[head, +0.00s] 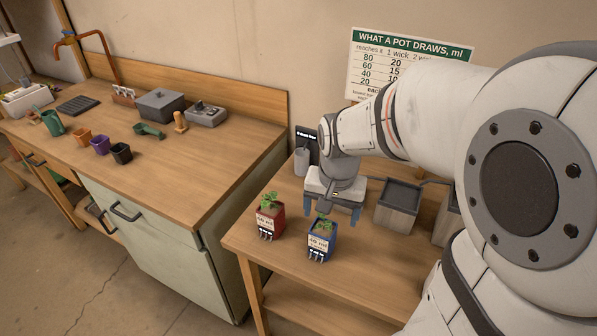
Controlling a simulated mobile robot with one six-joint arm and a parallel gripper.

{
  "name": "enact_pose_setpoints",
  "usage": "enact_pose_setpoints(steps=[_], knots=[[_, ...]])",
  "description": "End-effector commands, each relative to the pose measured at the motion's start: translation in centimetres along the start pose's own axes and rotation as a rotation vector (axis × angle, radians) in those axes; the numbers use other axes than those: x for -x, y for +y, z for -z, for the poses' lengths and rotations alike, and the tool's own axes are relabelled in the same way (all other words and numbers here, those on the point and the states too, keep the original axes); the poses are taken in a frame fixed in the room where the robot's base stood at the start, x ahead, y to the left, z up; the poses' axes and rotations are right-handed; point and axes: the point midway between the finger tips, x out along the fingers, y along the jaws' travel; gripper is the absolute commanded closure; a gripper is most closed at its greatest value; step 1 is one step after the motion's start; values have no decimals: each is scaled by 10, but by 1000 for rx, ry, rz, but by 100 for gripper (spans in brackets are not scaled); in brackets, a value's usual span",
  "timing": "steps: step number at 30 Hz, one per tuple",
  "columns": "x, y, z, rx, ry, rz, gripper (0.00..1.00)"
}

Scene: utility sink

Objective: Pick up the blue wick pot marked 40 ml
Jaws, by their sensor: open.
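The blue wick pot (321,243) stands upright on the small wooden table and holds a green plant. Its white label appears to read 40 ml, though the print is small. A red wick pot (269,220) with a similar plant and label stands to its left, a short gap away. My gripper (332,208) points down just above and behind the blue pot. Its blue fingers are spread apart, and nothing shows held between them. The plant top overlaps the gripper in the picture, so I cannot tell the exact gap between them.
Grey wooden planter boxes (397,204) stand right of my gripper. A grey cup (301,161) and a dark sign stand behind it. The table front is clear. A chart (408,62) hangs on the wall. The left counter (190,165) holds small pots and tools.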

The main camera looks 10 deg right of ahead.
Motion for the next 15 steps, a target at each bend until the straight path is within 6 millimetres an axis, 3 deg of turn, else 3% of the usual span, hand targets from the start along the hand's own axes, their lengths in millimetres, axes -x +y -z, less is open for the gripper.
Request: enact_pose_setpoints(steps=[1,6,15], knots=[[-23,-4,7,-40,-25,-12,20],[-61,-12,24,-155,-69,-37,20],[-92,-14,28,-204,-87,-50,20]])
